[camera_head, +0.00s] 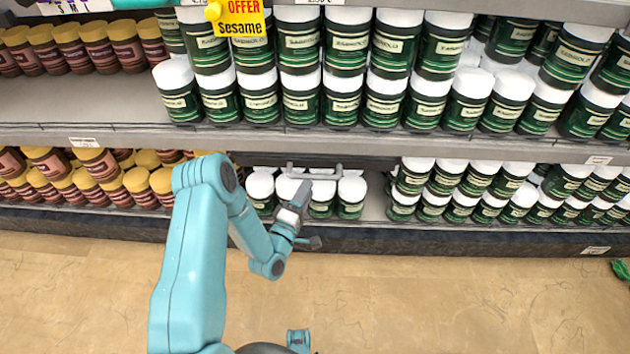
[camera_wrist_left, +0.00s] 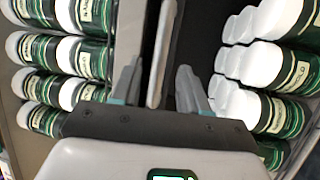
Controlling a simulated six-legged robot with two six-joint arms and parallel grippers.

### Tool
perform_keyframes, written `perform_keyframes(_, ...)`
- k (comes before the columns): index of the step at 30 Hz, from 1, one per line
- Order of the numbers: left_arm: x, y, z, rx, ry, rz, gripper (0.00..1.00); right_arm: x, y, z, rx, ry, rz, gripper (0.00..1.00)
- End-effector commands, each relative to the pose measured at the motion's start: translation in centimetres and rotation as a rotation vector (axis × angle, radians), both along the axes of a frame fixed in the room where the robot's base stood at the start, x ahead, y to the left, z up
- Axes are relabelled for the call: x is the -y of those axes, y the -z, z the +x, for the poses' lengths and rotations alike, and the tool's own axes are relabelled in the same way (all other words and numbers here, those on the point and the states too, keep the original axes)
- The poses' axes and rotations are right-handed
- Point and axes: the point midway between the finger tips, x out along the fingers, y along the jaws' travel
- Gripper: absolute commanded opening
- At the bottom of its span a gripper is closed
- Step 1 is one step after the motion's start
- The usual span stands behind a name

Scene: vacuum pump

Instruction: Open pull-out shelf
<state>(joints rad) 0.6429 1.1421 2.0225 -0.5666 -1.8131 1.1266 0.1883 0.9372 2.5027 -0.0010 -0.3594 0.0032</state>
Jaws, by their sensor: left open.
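The pull-out shelf shows by its grey bar handle (camera_head: 314,174), at the middle of the lower shelf just under the upper shelf's edge. White-lidded green jars (camera_head: 352,194) stand below and behind it. My left gripper (camera_head: 308,216) is open and empty, just below and in front of the handle. In the left wrist view the pale handle bar (camera_wrist_left: 158,62) runs lengthwise between the two open fingers (camera_wrist_left: 160,88). I cannot tell whether the fingertips reach around it. My right gripper is not in view.
The upper shelf edge (camera_head: 380,144) runs across just above the handle. Green jars (camera_head: 470,190) fill the lower shelf to the right. Brown jars with yellow lids (camera_head: 100,175) stand at the left. The floor (camera_head: 450,305) in front is clear.

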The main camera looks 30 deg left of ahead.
Motion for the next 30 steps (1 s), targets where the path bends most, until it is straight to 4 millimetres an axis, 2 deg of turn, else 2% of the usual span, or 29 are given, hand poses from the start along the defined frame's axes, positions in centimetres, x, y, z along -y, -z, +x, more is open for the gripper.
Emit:
perform_keyframes(3, -0.2, -0.3, 2.5, 0.004, 0.002, 0.003, 0.44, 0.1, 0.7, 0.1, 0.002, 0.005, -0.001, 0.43)
perform_keyframes(9, -0.4, -0.8, 5.0, 0.001, 0.002, 0.000, 0.44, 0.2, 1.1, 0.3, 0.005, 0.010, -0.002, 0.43)
perform_keyframes(20, -0.6, -1.0, 5.7, -0.002, 0.000, 0.000, 0.44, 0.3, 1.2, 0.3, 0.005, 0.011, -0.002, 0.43)
perform_keyframes(22, -0.6, -1.0, 5.7, -0.002, 0.000, 0.000, 0.28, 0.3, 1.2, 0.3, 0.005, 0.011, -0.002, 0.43)
perform_keyframes(24, -0.6, -1.0, 5.7, -0.001, 0.000, 0.000, 0.05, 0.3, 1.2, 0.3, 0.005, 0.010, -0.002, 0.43)
perform_keyframes(25, -0.6, -1.0, 5.7, -0.001, 0.001, 0.000, 0.00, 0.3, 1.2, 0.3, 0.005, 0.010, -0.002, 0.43)
perform_keyframes(30, -0.6, -1.0, 5.7, -0.001, 0.001, 0.000, 0.00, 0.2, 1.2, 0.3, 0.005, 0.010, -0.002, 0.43)
